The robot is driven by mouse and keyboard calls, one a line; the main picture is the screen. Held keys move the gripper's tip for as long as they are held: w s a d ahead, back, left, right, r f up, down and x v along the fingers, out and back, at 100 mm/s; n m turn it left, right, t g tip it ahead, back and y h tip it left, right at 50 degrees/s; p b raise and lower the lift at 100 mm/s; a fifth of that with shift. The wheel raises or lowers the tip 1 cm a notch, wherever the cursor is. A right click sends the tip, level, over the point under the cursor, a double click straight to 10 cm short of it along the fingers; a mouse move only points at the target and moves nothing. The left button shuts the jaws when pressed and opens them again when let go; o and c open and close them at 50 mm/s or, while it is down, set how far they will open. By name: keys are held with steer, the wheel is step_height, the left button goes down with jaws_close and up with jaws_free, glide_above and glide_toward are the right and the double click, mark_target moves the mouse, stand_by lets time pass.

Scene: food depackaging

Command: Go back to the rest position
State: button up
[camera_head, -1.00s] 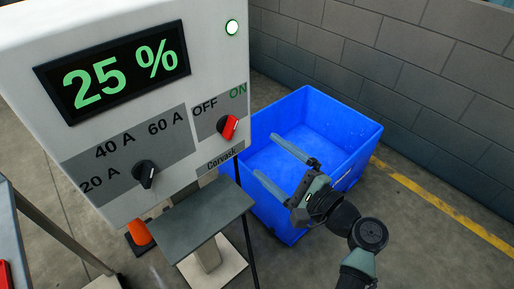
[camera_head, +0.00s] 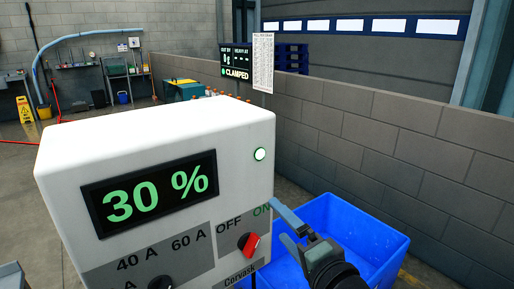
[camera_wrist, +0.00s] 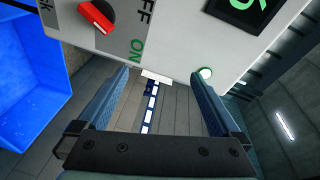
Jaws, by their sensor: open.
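My gripper (camera_head: 291,232) is open and empty in the head view, to the right of the white control box (camera_head: 150,140) and in front of the blue bin. In the wrist view its two blue fingers (camera_wrist: 161,95) stand wide apart with nothing between them. The box's display (camera_head: 150,193) reads 30 %.
The blue bin (camera_head: 390,245) stands right of the box, beside a grey block wall (camera_head: 400,140). A sign reading CLAMPED (camera_head: 237,72) hangs behind. A yellow floor sign (camera_head: 25,109) stands far left.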

step_height(320, 180, up, 15)
steer(key=s+a+n+t+h+p, duration=0.1)
steer(key=a+n+t+h, duration=0.1)
steer(key=n+t, duration=0.15)
steer(key=s+a+r+n+t+h+p, duration=0.1)
steer(key=s+r+n+t+h, duration=0.1)
steer(key=s+r, duration=0.6)
steer(key=s+a+r+n+t+h+p, duration=0.1)
steer(key=s+r+n+t, duration=0.4)
steer(key=r, duration=1.2)
steer(key=s+a+t+h, duration=0.1)
steer(key=s+h, duration=0.1)
steer(key=s, duration=0.2)
steer(key=shift+a+r+p, duration=0.2)
steer(key=shift+a+p, duration=0.1)
steer(key=shift+p, duration=0.05)
